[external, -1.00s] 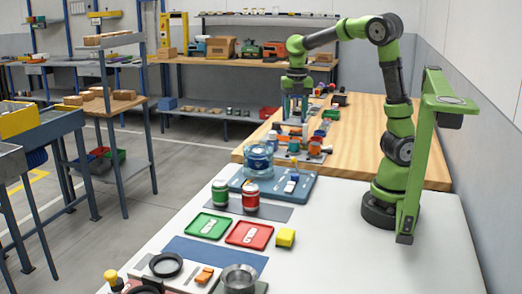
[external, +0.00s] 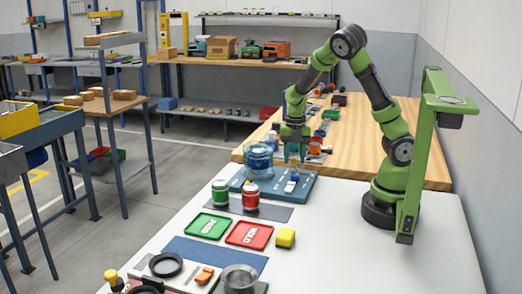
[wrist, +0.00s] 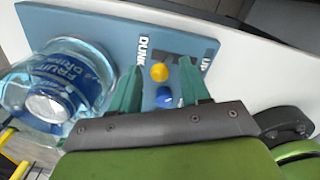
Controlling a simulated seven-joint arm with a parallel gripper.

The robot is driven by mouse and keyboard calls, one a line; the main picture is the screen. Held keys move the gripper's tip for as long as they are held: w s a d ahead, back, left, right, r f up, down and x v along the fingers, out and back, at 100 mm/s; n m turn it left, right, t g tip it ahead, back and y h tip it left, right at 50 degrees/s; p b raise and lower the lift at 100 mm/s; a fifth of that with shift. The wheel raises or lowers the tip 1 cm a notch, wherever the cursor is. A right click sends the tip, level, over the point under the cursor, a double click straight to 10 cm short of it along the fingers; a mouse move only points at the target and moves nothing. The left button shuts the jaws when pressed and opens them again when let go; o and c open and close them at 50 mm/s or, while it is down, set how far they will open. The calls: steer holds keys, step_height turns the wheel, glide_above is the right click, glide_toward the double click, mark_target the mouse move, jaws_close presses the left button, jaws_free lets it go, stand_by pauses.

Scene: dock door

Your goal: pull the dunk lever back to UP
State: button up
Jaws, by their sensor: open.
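The dunk lever has a yellow ball knob (wrist: 160,72) over a blue base part (wrist: 165,98). It stands on a blue board (wrist: 100,20) between the white words DUNK and UP, and the knob appears nearer the DUNK word. In the external view the board (external: 306,190) lies at the far end of the white table, with the lever (external: 292,180) on it. My gripper (wrist: 162,66) is open, with its two green fingers on either side of the knob in the wrist view. In the external view my gripper (external: 295,157) hangs just above the lever. Contact is not clear.
A clear tank with a blue drink label (wrist: 68,80) stands on the board left of my gripper; it also shows in the external view (external: 259,160). Small parts crowd the wooden table behind.

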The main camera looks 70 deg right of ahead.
mark_target(304, 174)
jaws_close()
steer(key=shift+s+r+t, duration=0.2)
steer(key=shift+s+t, duration=0.8)
steer(key=shift+t, duration=0.5)
steer(key=shift+s+f+t, duration=0.15)
steer(key=shift+s+t, duration=0.7)
steer(key=shift+t, duration=0.35)
jaws_free()
